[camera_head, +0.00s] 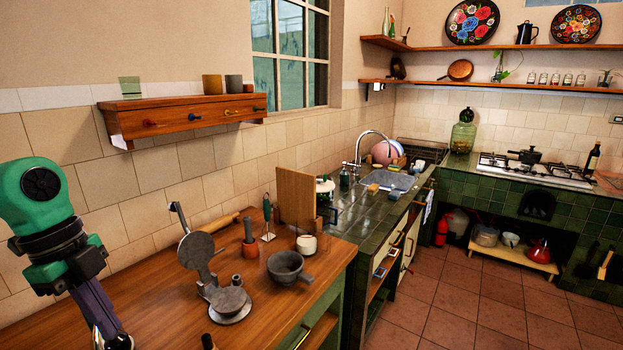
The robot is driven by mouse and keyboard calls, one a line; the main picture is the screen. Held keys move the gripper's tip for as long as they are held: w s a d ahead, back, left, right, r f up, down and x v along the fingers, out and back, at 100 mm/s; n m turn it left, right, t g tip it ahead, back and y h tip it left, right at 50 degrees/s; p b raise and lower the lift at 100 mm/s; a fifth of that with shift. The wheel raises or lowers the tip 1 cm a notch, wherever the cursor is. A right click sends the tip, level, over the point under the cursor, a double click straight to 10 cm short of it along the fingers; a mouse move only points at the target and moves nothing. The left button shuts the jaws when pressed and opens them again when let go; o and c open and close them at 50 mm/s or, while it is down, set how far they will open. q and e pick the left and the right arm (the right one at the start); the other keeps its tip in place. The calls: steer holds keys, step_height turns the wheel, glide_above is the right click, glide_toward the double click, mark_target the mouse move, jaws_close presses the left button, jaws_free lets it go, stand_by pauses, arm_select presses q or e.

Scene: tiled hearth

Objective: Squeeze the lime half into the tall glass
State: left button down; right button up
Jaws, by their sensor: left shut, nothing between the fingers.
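My left gripper (112,338) hangs at the lower left over the wooden counter, pointing down, with its fingers closed and empty. Its tips are close to the bottom edge of the picture. I cannot make out a lime half anywhere in this view. I cannot pick out a tall glass with certainty either; a small pale green translucent piece (130,88) stands on the wall shelf at the left. My right gripper does not show.
On the wooden counter (150,290) stand an open grey press (197,252), a stone bowl (286,267), a white cup (306,244) and an upright board (296,196). A sink (388,180) lies beyond. The tiled floor (460,310) at right is clear.

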arm_select(q)
steer(key=shift+f, duration=0.4)
steer(key=shift+s+f+b, duration=0.1)
steer(key=shift+f+b, duration=0.05)
steer(key=shift+b, duration=0.15)
steer(key=shift+s+f, duration=0.15)
steer(key=shift+f, duration=0.05)
steer(key=shift+f, duration=0.15)
stand_by(0.4)
step_height(320, 180, up, 8)
steer(key=p, duration=0.6)
steer(key=shift+w+r+p, duration=0.25)
steer(key=shift+p, duration=0.05)
steer(key=shift+s+f, duration=0.1)
